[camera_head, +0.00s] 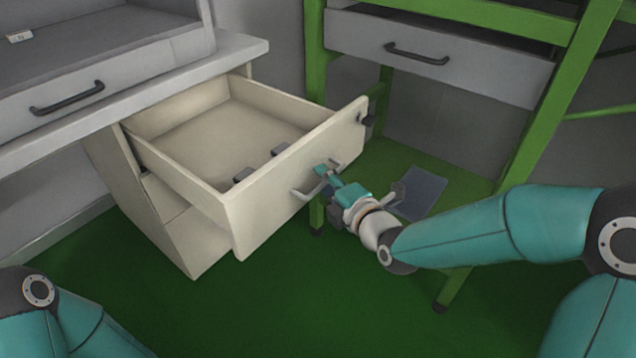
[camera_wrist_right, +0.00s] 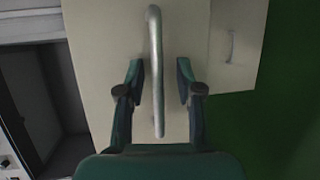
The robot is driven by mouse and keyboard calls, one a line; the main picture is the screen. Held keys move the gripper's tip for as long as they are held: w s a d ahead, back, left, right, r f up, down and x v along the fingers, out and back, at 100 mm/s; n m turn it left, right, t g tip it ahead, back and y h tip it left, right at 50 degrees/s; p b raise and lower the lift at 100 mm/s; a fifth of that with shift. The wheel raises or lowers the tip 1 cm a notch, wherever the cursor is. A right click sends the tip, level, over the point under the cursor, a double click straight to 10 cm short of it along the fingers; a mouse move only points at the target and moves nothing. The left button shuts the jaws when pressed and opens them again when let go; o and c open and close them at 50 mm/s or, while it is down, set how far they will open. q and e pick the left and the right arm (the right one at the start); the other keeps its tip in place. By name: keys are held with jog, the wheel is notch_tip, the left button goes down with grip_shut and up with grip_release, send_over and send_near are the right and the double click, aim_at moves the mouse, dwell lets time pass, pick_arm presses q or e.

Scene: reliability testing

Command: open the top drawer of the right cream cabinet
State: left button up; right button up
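The cream cabinet (camera_head: 180,232) stands under the grey worktop, and its top drawer (camera_head: 258,212) is pulled well out, with its inside showing. The drawer's bar handle (camera_head: 306,193) is on the drawer front. My right gripper (camera_head: 326,172) is at this handle. In the right wrist view the handle (camera_wrist_right: 155,45) runs between the two fingers of my right gripper (camera_wrist_right: 158,75), with a gap on each side, so the gripper is open around it. My left gripper is out of view; only part of my left arm shows at the lower left.
Small dark blocks (camera_head: 243,174) lie in the drawer. A grey worktop (camera_head: 240,48) is above the cabinet. A green-framed table (camera_head: 314,80) with a grey drawer (camera_head: 470,65) stands behind, its legs near my right arm. Green floor (camera_head: 300,305) in front is clear.

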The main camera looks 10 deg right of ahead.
jog(key=v, duration=0.7)
jog(key=shift+s, duration=0.15)
